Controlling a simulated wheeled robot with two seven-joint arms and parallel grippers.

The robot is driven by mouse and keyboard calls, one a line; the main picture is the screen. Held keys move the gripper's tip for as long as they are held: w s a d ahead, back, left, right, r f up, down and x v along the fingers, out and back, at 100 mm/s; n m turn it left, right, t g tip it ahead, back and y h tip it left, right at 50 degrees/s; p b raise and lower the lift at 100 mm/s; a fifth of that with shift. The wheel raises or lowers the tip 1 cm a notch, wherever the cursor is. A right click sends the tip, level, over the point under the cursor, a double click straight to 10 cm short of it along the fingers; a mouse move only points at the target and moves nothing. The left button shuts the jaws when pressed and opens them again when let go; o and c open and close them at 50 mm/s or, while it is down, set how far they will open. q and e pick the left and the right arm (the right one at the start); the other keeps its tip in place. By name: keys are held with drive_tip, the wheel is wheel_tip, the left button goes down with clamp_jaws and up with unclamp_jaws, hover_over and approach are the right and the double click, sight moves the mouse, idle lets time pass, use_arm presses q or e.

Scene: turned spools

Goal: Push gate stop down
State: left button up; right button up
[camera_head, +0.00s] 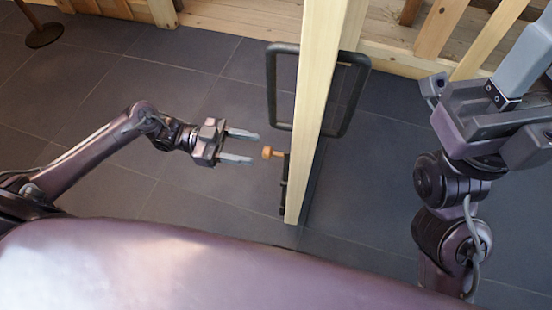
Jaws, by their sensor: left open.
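The gate stop has a round orange-brown knob (268,152) on a black bracket (284,182), low on the left face of a pale wooden gate (316,100) seen nearly edge-on. My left gripper (254,148) is open and empty. Its two grey fingers point right, and their tips are just left of the knob, with a small gap in the picture. Depth between them is hard to judge. My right gripper (525,95) appears raised at the right edge, partly cut off, and its jaw state is unclear.
Black loop handles (354,95) stand out on both sides of the gate. A wooden slatted fence (390,55) runs along the back. A dark post base (44,36) stands at the far upper left. The dark tiled floor (190,75) left of the gate is clear.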

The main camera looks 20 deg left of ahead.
sight(276, 153)
use_arm(q)
drive_tip(key=d, duration=0.7)
drive_tip(key=shift+w+d+b, duration=0.25)
drive_tip(key=shift+w+b, duration=0.05)
drive_tip(key=shift+b, duration=0.1)
